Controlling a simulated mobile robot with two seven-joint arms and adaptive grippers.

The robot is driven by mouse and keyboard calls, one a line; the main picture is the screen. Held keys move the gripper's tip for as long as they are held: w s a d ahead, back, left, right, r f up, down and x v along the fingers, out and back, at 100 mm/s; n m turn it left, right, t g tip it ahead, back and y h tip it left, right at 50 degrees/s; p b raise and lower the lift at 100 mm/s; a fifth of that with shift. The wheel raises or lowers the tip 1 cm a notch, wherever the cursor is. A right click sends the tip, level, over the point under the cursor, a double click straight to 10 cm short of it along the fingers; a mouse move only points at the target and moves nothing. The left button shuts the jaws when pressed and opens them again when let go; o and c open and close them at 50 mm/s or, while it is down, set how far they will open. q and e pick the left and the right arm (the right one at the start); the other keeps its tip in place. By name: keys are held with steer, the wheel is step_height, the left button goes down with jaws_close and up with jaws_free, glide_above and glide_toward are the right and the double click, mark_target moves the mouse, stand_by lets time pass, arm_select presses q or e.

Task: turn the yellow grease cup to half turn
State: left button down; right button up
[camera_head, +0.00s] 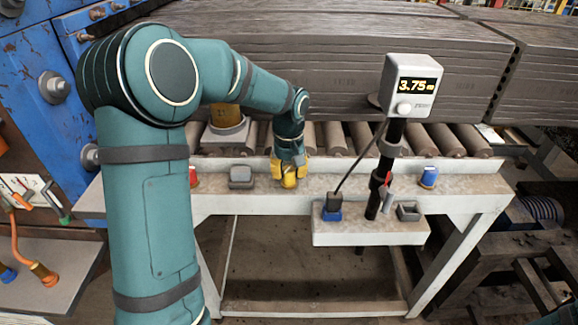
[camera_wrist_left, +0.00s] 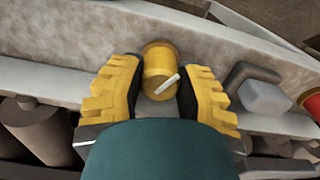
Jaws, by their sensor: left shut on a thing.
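The yellow grease cup (camera_wrist_left: 157,60) is a short round cap on the pale rail. It sits between the two yellow fingers of my left gripper (camera_wrist_left: 160,78) in the left wrist view. A white pointer mark on its face slants from lower left to upper right there. In the head view the cup (camera_head: 289,183) shows small, at the front of the rail, and my left gripper (camera_head: 289,170) reaches it from above, shut on it. The fingers hide its sides. My right gripper is not in view.
A grey block (camera_head: 241,177) and a red cap (camera_head: 194,178) stand left of the cup. A post with a display (camera_head: 415,84) reading 3.75 stands to the right, with a blue cap (camera_head: 428,177) beyond it. Rollers (camera_head: 335,138) and stacked brown slabs (camera_head: 350,60) lie behind.

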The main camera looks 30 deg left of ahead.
arm_select(q)
steer(key=m+p, duration=0.2)
steer(key=m, duration=0.3)
steer(key=shift+s+m, duration=0.1)
steer(key=shift+m, duration=0.2)
steer(key=m+p, duration=0.2)
steer(key=m, duration=0.2)
steer(key=shift+f+m, duration=0.1)
steer(key=shift+m, duration=0.3)
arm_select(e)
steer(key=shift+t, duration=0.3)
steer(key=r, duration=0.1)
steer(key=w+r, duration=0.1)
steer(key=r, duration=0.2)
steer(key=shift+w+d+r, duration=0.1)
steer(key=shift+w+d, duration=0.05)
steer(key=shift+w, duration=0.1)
arm_select(q)
steer(key=shift+a, duration=0.1)
steer(key=c, duration=0.8)
jaws_free()
steer(key=shift+c, duration=0.2)
